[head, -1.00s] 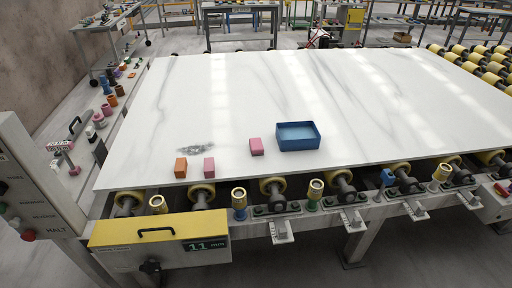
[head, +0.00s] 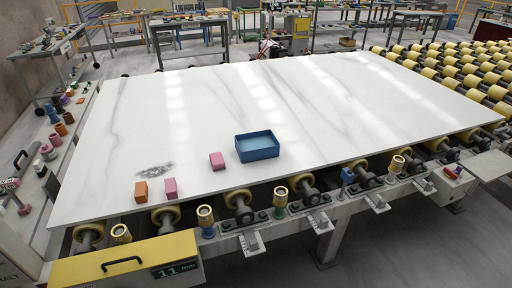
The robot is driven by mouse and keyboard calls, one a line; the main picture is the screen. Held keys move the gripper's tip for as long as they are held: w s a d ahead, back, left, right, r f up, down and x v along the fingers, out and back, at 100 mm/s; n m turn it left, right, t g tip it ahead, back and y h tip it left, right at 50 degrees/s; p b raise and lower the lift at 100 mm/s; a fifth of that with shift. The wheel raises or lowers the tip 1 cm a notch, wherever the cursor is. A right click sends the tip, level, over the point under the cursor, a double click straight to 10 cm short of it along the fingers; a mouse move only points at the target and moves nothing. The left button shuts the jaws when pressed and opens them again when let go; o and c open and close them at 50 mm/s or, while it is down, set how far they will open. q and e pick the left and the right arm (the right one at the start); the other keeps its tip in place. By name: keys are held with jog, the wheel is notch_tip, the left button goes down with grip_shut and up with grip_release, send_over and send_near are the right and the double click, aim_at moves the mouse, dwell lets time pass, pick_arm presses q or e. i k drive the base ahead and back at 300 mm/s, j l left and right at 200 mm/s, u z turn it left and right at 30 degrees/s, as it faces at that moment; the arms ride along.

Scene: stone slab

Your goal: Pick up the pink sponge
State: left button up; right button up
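Two pink blocks lie on the white stone slab (head: 330,110). One pink block (head: 217,161) is just left of a blue tray. The other pink block (head: 170,187) is nearer the slab's front edge, beside an orange block (head: 141,192). I cannot tell from this distance which pink block is the sponge. Neither of my grippers shows in the head view.
The open blue tray (head: 258,153) looks empty. Yellow rollers (head: 165,217) and a control panel (head: 125,262) line the front. Most of the slab is clear.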

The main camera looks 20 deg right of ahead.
aim_at(218, 162)
jog(key=i+l+u, duration=0.85)
jog(key=i+l, duration=0.25)
jog(key=l, duration=0.15)
